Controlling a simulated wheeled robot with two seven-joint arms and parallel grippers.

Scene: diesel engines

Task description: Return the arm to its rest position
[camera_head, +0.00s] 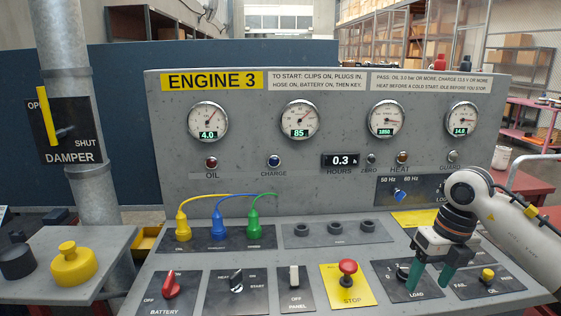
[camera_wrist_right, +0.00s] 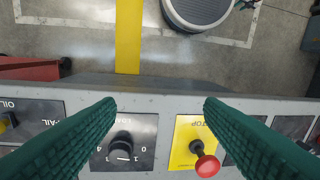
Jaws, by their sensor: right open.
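My right gripper (camera_head: 432,279) is open and empty, with green fingers over the LOAD plate on the sloped front panel (camera_head: 262,283). In the right wrist view its fingers (camera_wrist_right: 158,110) stand wide apart. The black LOAD knob (camera_wrist_right: 123,145) shows between them, not gripped. In the head view the LOAD knob (camera_head: 402,271) sits beside the left finger. My right arm (camera_head: 520,240) comes in from the right edge. My left gripper is not in view.
The red STOP button (camera_head: 347,267) stands up left of my right gripper. The yellow FAIL knob (camera_head: 487,275) is to its right. The ENGINE 3 gauge board (camera_head: 330,158) rises behind. Yellow, blue and green plugs (camera_head: 218,224) stand in sockets. Floor (camera_wrist_right: 100,40) lies beyond the panel edge.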

